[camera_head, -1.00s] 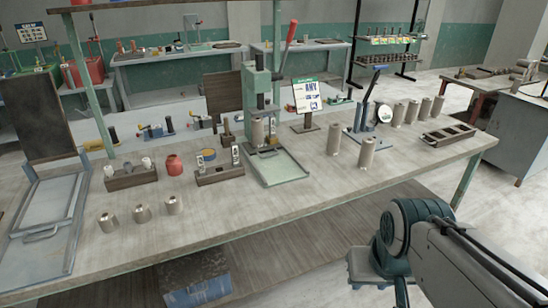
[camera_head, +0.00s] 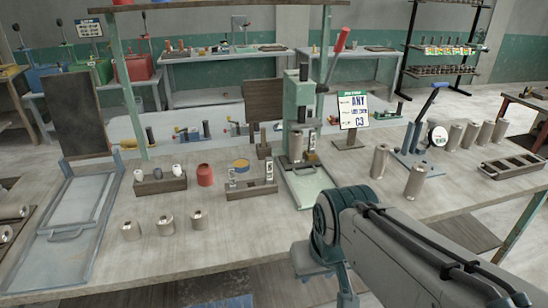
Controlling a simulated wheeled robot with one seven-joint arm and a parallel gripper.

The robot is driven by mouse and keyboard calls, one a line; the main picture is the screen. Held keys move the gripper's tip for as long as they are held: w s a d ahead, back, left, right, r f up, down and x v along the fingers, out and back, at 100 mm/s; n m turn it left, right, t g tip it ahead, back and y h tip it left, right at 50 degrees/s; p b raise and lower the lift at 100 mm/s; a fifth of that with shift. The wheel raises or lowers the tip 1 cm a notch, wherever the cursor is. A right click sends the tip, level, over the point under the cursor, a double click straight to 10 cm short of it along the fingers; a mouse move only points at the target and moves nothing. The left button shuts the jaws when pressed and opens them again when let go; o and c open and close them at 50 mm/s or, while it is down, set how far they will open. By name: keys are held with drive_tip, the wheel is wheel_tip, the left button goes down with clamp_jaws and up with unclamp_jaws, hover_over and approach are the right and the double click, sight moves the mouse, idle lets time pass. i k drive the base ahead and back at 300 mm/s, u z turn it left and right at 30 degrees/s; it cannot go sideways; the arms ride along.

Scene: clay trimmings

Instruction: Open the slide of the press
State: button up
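A green press (camera_head: 305,105) with a raised red lever (camera_head: 341,40) stands near the middle of the table. A metal cylinder (camera_head: 296,146) is under its head. A pale green tray-like plate (camera_head: 316,187) extends from the press's foot toward me; I cannot tell whether this is the slide or how far out it is. My arm (camera_head: 385,240) reaches in from the lower right, its teal joint in front of the table and apart from the press.
The worktable (camera_head: 260,235) has bare wood in front. A grey-blue frame with a handle (camera_head: 75,215) lies at left. Several metal cylinders, wooden holders, a red jar (camera_head: 205,175), a sign (camera_head: 353,111) and a blue-levered tool (camera_head: 410,145) stand around the press.

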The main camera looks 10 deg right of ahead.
sight(309, 161)
drive_tip(key=z, duration=0.1)
drive_tip(key=i, duration=0.85)
drive_tip(key=z, duration=0.35)
